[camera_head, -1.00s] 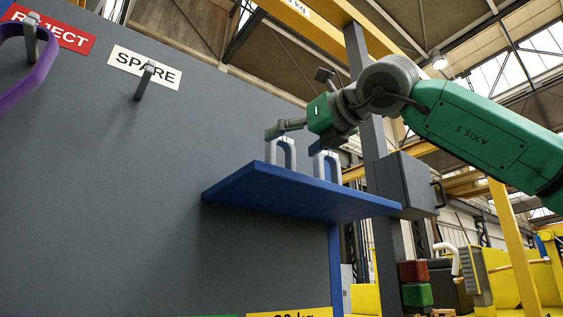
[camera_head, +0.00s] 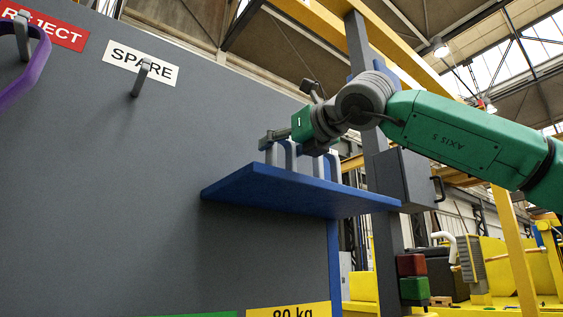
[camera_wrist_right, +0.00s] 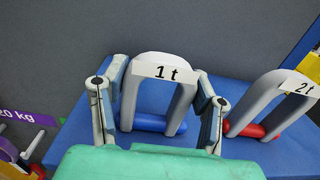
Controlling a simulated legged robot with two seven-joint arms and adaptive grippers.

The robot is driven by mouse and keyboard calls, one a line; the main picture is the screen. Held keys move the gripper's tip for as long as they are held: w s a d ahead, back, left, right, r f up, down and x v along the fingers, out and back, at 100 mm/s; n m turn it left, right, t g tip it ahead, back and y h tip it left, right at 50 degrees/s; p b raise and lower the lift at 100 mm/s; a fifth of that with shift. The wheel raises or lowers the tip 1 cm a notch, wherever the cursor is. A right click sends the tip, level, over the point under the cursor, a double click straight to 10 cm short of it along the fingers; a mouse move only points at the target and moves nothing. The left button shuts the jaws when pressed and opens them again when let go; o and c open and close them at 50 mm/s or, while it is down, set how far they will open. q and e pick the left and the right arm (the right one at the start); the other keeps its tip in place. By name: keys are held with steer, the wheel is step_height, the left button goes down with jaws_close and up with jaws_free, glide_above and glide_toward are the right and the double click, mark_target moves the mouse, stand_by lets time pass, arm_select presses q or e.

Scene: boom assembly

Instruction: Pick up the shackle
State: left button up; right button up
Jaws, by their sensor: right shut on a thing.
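A grey shackle marked "1 t" (camera_wrist_right: 129,103) with a blue pin stands upright on the blue shelf (camera_head: 285,198). It also shows in the head view (camera_head: 291,156). My right gripper (camera_wrist_right: 160,82) is shut on this shackle, with one finger on each side of its arch. In the head view my right gripper (camera_head: 279,137) reaches in from the right at the top of the shackle. No gap under the shackle is clear. A second grey shackle marked "2 t" (camera_wrist_right: 262,98) with a red pin stands to the right on the shelf. My left gripper is not in view.
A grey panel (camera_head: 110,190) rises behind the shelf. It has a hook (camera_head: 141,77) by the SPARE sign (camera_head: 144,66), and a purple loop (camera_head: 24,80) hangs by the REJECT sign. A grey box (camera_head: 404,180) is right of the shelf.

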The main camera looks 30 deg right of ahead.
steer(key=shift+w+a, duration=0.15)
steer(key=shift+a, duration=0.05)
steer(key=shift+r, duration=0.2)
step_height(320, 180, up, 8)
steer(key=shift+d+r, duration=0.15)
steer(key=shift+a+r, duration=0.2)
steer(key=shift+r, duration=0.5)
steer(key=shift+d, duration=0.3)
steer(key=shift+a, duration=0.2)
steer(key=shift+d+f, duration=0.1)
